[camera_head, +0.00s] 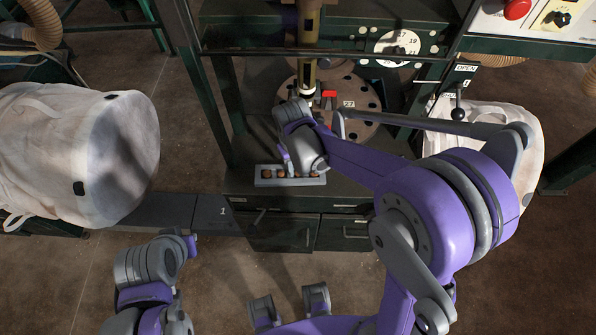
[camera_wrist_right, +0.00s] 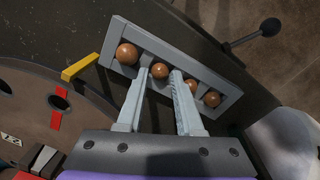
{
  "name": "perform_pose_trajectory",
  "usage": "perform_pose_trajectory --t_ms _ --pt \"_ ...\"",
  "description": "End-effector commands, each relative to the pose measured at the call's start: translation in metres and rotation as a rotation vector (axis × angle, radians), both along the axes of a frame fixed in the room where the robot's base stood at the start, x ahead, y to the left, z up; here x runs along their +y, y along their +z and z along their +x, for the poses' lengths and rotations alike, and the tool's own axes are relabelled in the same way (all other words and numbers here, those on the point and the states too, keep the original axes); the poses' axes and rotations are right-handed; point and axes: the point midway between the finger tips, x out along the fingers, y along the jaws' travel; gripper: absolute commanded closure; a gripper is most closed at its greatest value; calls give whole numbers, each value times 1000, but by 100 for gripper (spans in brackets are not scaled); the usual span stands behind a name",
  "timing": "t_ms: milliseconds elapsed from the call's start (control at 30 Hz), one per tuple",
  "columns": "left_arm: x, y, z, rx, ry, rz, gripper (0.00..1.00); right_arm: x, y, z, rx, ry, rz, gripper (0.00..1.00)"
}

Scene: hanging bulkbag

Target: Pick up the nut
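Several round brown nuts sit in a row in a shallow grey tray (camera_head: 262,183), which also shows in the right wrist view (camera_wrist_right: 229,105). My right gripper (camera_head: 285,164) is over the tray and points down at it. In the right wrist view its two fingers (camera_wrist_right: 157,75) are apart and open. One nut (camera_wrist_right: 160,71) shows between the fingertips, and I cannot tell whether either finger touches it. Another nut (camera_wrist_right: 127,53) lies at the tray's upper-left end, and one (camera_wrist_right: 212,98) lies right of the fingers. My left gripper (camera_head: 190,245) is low at the left, away from the tray, its fingers unclear.
The tray lies on a dark bench top (camera_head: 240,182) with drawers below. A black-knobbed lever (camera_head: 457,114) is at the right.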

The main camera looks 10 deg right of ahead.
Motion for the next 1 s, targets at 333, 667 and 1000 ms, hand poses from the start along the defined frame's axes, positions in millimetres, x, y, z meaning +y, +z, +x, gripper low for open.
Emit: perform_pose_trajectory --t_ms 333,667,1000 --pt "0 -2 -1 1 0 0 100 -1 -15 -2 4 0 1 65" --pt "0 -3 -1 2 0 0 100 1 -16 -2 8 0 4 100" --pt "0 -4 -1 2 0 0 100 2 -17 -2 8 2 4 100"
